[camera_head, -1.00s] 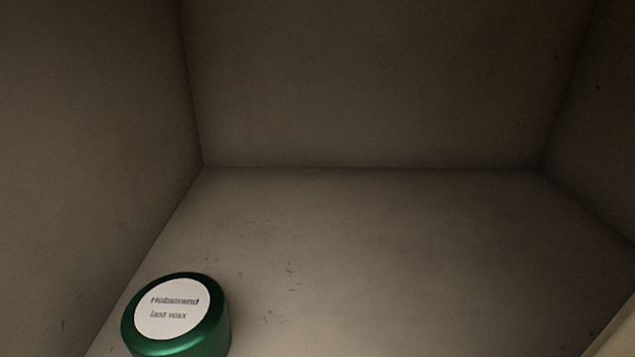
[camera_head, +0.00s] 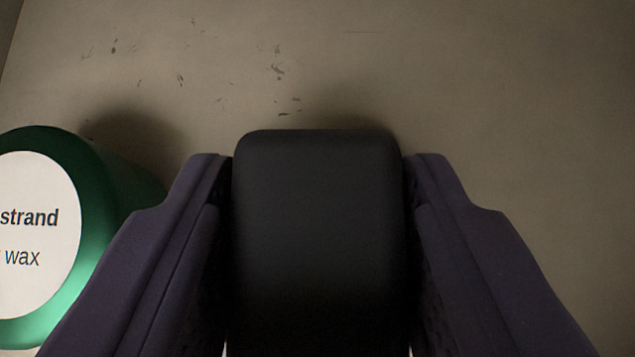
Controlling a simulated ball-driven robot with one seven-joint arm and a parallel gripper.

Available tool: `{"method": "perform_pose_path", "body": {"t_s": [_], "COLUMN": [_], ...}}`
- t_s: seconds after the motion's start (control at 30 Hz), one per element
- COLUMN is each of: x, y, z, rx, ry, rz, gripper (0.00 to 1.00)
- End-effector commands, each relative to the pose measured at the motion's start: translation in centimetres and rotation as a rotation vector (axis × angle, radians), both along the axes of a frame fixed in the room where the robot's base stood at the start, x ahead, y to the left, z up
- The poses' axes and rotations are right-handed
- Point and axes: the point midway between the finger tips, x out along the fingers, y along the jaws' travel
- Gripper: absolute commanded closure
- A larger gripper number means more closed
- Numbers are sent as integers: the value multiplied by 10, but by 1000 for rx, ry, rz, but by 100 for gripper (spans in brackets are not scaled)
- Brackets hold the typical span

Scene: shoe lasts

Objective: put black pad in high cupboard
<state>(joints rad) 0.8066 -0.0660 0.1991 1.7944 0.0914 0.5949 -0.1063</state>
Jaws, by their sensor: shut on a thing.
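The black pad (camera_head: 318,230) is a dark block with rounded corners in the lower middle of the view. My gripper (camera_head: 318,165) is shut on it, with one purple-grey finger against each side. The pad is over the cupboard floor (camera_head: 520,110), and a soft shadow lies just beyond its far edge. I cannot tell whether the pad touches the floor. Its near end runs out of the picture.
A green tin of last wax (camera_head: 100,230) with a white label stands close to the left of my left finger, partly cut off by the picture edge. The floor to the right and beyond the pad is clear, with a few dark scuffs.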

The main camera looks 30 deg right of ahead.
Motion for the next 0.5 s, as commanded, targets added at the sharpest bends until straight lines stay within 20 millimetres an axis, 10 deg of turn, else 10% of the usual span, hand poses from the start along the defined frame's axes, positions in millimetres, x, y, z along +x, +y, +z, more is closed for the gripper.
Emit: {"method": "perform_pose_path", "body": {"t_s": [0.4, 0.43, 0.5], "x": [0, 0, 0], "y": [0, 0, 0], "z": [-10, -11, -10], "rx": [-1, -1, -1], "ry": [-2, -1, -1], "rz": [0, 0, 0], "gripper": [90, 51, 35]}}
